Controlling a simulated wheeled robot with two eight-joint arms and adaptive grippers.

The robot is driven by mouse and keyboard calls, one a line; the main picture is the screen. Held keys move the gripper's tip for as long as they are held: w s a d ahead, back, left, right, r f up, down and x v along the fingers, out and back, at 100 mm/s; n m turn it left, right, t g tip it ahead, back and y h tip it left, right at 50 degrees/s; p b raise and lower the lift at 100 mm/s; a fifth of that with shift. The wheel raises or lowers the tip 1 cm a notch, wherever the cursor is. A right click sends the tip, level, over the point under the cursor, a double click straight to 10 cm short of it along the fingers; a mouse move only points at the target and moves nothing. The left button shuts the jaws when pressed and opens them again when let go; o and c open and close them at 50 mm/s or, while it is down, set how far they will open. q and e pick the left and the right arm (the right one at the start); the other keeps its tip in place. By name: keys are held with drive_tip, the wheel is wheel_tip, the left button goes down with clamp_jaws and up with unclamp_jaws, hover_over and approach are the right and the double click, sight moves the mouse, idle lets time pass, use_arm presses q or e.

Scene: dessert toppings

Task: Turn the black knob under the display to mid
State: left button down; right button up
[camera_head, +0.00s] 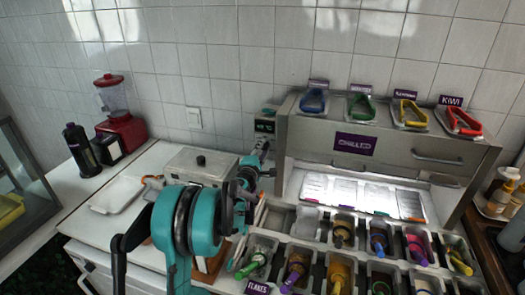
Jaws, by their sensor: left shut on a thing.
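The small display (264,126) is on a dark panel at the left end of the steel chilled cabinet. My teal left arm reaches up from the bottom, and my left gripper (262,155) is at the panel just under the display. It is shut on the black knob, which is mostly hidden behind the fingers, so its pointing direction cannot be read. My right gripper is not in view.
The chilled cabinet (400,158) stands to the right, with several colored-handled scoops on top. Topping bins (345,222) with utensils fill the front right.

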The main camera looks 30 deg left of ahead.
use_arm(q)
drive_tip(key=m, duration=0.4)
drive_tip(key=shift+m, duration=2.6)
drive_tip(key=c, duration=1.2)
unclamp_jaws()
drive_tip(key=shift+s, duration=0.15)
drive_tip(key=v, duration=1.1)
drive_tip(key=shift+s+d+f, duration=0.1)
drive_tip(key=shift+s, duration=0.25)
